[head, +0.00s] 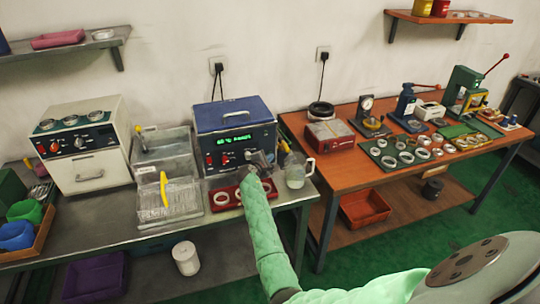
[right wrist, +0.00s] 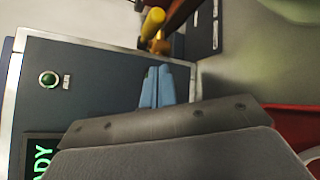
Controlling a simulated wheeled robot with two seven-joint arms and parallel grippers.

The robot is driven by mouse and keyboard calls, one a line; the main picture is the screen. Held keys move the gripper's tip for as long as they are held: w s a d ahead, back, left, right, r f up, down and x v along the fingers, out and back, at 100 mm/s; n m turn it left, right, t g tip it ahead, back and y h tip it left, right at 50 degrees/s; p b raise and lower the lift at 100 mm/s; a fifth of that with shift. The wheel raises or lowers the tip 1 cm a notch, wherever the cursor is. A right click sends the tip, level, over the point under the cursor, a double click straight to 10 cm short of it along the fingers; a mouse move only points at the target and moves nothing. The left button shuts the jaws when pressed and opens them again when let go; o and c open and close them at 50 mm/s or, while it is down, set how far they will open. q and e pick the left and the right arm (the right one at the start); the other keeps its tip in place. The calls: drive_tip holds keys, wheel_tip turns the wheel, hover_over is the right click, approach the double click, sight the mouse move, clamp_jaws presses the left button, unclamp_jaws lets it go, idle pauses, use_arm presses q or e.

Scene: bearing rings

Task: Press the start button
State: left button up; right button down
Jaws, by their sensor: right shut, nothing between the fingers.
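The blue-lidded machine (head: 235,115) stands on the grey bench in the head view, its front display lit in green. In the right wrist view its dark front panel (right wrist: 95,95) fills the left side, with a round green button (right wrist: 48,79) beside a small label. Part of the green display (right wrist: 41,160) shows "ADY". My right gripper (head: 258,160) is at the right part of the machine's front and hides some of it. Its blue fingertips (right wrist: 155,87) are together and empty, apart from the green button in the picture. I cannot tell whether they touch the panel. My left gripper is not in view.
A red tray with rings (head: 222,208) lies below my right gripper. A clear jug (head: 296,176) stands close to its right. A yellow-handled part (right wrist: 152,22) shows near the fingertips. Metal trays (head: 170,196) stand left of the machine.

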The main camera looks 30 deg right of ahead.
drive_tip(key=shift+w, duration=0.1)
idle(0.3)
drive_tip(key=shift+s+a+p, duration=0.1)
drive_tip(key=shift+s+p, duration=0.2)
drive_tip(key=shift+s, duration=0.3)
drive_tip(key=shift+s, duration=0.1)
drive_tip(key=shift+s+a+r+p, duration=0.1)
drive_tip(key=shift+s+a+p, duration=0.15)
drive_tip(key=shift+s+p, duration=0.6)
drive_tip(key=shift+s+a+p, duration=0.25)
drive_tip(key=shift+s+p, duration=0.15)
drive_tip(key=shift+s, duration=0.6)
drive_tip(key=shift+s+a+p, duration=0.2)
drive_tip(key=shift+s+p, duration=0.2)
drive_tip(key=shift+s, duration=0.55)
